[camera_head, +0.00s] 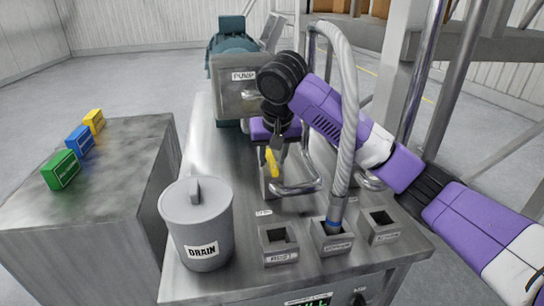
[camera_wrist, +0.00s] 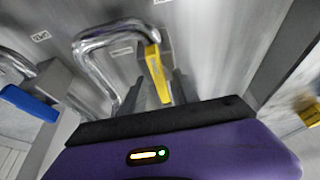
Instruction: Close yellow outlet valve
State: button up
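The yellow outlet valve handle (camera_head: 272,163) stands by the bent metal pipe (camera_head: 298,188) on the steel machine. In the wrist view the handle (camera_wrist: 156,72) is a yellow bar, slightly tilted, with its lower end between my two dark fingers. My gripper (camera_head: 281,148) points down at the handle. In the wrist view my gripper (camera_wrist: 161,88) looks open, with a finger on each side of the bar and gaps showing. Contact with the handle cannot be made out. The valve body is partly hidden by the pipe and my fingers.
A grey lidded DRAIN pot (camera_head: 196,222) stands at the front left. Square sockets (camera_head: 278,242) line the front edge, one holding a hose (camera_head: 346,120) close to my arm. The pump (camera_head: 238,95) is behind. Green, blue and yellow blocks (camera_head: 62,170) sit on the left cabinet.

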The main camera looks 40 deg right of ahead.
grip_shut()
jog(key=shift+n, duration=0.3)
jog(key=n+y, duration=0.1)
jog(key=n, duration=0.1)
jog(key=n+y+p, duration=0.1)
jog(key=n, duration=0.1)
jog(key=shift+d+t, duration=0.1)
jog(key=shift+t, duration=0.2)
jog(key=n+p, duration=0.1)
jog(key=n, duration=0.1)
jog(key=n+y+p, duration=0.1)
jog(key=n, duration=0.1)
jog(key=shift+d+n+y, duration=0.1)
jog(key=shift+n+y, duration=0.2)
jog(key=shift+n, duration=0.1)
jog(key=n, duration=0.2)
jog(key=n+y+p, duration=0.1)
jog(key=n, duration=0.1)
jog(key=shift+d+g+y, duration=0.1)
jog(key=shift+g+y, duration=0.2)
jog(key=shift+g, duration=0.1)
jog(key=shift+w+d+n+g+y+p, duration=0.1)
jog(key=shift+n+g+y+p, duration=0.2)
jog(key=shift+n, duration=0.8)
jog(key=shift+n+g+y+p, duration=0.2)
jog(key=shift+n+y+p, duration=0.1)
jog(key=shift+n, duration=0.8)
